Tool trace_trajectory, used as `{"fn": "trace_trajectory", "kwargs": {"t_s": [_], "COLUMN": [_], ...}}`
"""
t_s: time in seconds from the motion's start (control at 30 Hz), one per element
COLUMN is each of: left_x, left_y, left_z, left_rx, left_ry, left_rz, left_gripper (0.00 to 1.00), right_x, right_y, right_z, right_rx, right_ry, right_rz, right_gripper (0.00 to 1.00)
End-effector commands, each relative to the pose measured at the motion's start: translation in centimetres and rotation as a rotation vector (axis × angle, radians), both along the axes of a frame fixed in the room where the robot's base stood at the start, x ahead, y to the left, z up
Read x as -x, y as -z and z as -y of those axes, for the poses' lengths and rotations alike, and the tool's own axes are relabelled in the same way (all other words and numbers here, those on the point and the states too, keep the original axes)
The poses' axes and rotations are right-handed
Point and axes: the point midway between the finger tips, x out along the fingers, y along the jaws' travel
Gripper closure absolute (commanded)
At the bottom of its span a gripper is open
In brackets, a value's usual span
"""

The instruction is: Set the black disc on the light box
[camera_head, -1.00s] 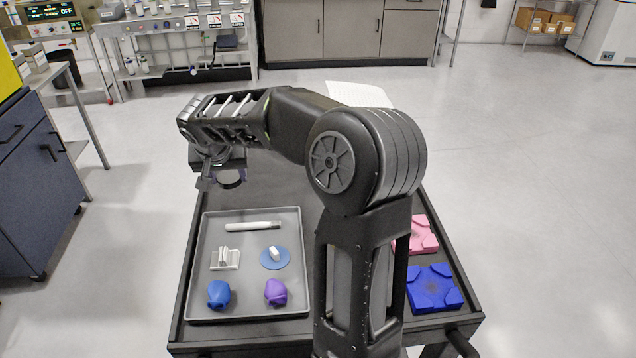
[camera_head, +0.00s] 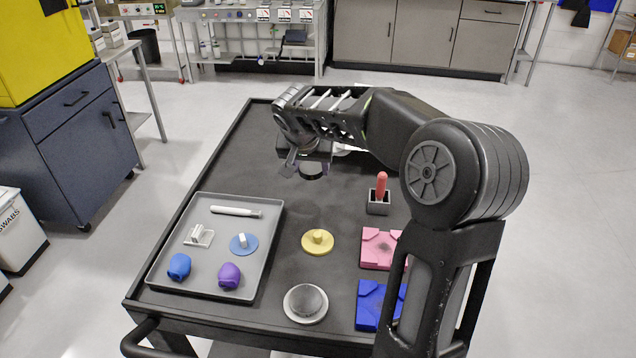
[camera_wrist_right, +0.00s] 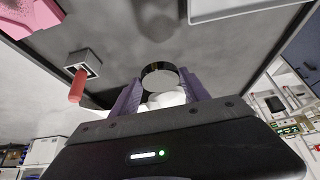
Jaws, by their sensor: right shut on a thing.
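My right gripper (camera_head: 308,168) hangs above the dark cart top, beyond and right of the grey tray. It is shut on the black disc (camera_head: 313,174), held clear of the surface. In the right wrist view the disc (camera_wrist_right: 160,77) shows between the purple-grey fingers (camera_wrist_right: 160,96), with a dark rim and a greyish face. A white patch (camera_head: 345,149) shows under my forearm on the far part of the cart; it may be the light box, mostly hidden. My left gripper is not in view.
A grey tray (camera_head: 262,254) holds several small items. Nearby are a yellow disc with a knob (camera_head: 317,242), a round grey-white dish (camera_head: 305,304), pink (camera_head: 377,250) and blue (camera_head: 369,305) blocks, and a small holder (camera_head: 378,208) with a red-handled item. The cart top's far left is bare.

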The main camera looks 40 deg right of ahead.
Motion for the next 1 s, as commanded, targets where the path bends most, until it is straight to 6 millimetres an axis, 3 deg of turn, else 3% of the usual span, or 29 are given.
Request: {"fn": "trace_trajectory", "kwargs": {"t_s": [0.27,0.63,1.0], "left_x": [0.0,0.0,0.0], "left_y": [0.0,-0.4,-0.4], "left_z": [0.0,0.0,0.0], "left_rx": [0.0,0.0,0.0], "left_ry": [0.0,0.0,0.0], "left_rz": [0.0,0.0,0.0], "left_gripper": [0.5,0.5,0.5], "right_x": [0.0,0.0,0.0], "right_y": [0.4,6.0,6.5], "right_z": [0.0,0.0,0.0], "right_rx": [0.001,0.0,0.001], "right_ry": [0.0,0.0,0.0], "right_rz": [-0.001,-0.002,-0.001], "right_gripper": [0.9,0.9,0.9]}}
